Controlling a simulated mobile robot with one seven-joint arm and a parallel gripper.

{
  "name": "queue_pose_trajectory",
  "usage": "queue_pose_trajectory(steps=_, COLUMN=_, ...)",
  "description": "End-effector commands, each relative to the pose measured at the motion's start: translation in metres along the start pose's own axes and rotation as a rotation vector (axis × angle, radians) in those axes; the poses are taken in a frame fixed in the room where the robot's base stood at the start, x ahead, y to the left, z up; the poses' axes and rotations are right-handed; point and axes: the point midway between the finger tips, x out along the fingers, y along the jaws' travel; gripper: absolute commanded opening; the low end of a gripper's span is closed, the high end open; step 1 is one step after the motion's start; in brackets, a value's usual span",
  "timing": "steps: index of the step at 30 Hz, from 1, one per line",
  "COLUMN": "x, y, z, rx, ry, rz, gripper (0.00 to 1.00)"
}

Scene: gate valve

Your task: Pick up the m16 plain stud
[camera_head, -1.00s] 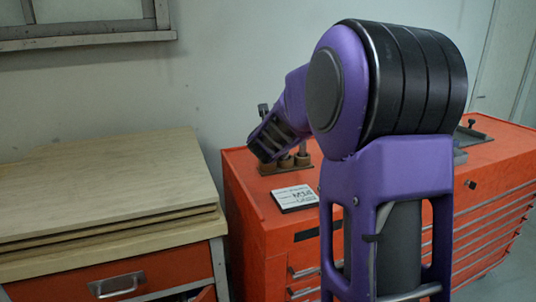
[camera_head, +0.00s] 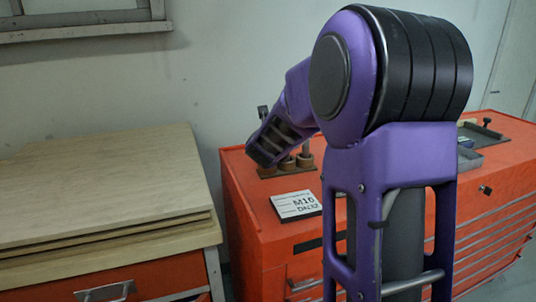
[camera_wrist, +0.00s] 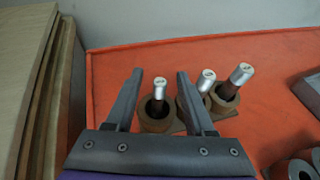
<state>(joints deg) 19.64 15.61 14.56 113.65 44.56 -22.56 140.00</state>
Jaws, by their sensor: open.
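In the wrist view, several studs with pale metal tops stand upright or leaning in round brown holders on the red cabinet top. The left stud (camera_wrist: 160,88) is beyond my gripper (camera_wrist: 159,72) and shows between its fingers. The middle stud (camera_wrist: 207,78) and the right stud (camera_wrist: 242,73) are to the right of the right finger. My gripper is open and nothing is between its fingertips. I cannot tell which stud is the M16 plain one. In the head view, the holders (camera_head: 287,163) are partly hidden behind my arm.
A card (camera_head: 297,205) reading M16 and DN32 lies on the red cabinet (camera_head: 248,200) in front of the holders. A grey tray (camera_head: 487,138) is at the back right. Stacked wooden boards (camera_head: 95,190) are at the left. Grey round parts (camera_wrist: 300,168) sit at lower right.

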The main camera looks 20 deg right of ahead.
Motion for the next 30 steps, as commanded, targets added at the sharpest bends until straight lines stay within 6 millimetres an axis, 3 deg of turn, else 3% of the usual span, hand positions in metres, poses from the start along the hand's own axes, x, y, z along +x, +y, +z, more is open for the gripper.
queue_pose_trajectory(steps=8, x=-0.0001, y=0.0003, z=-0.0006, rx=0.0, ry=0.0, rz=0.0, gripper=0.54)
queue_pose_trajectory(steps=17, x=-0.0001, y=0.0001, z=-0.0004, rx=0.0, ry=0.0, rz=0.0, gripper=0.0)
queue_pose_trajectory(steps=30, x=-0.0004, y=0.0, z=0.0007, rx=0.0, ry=-0.001, rz=0.0, gripper=0.0)
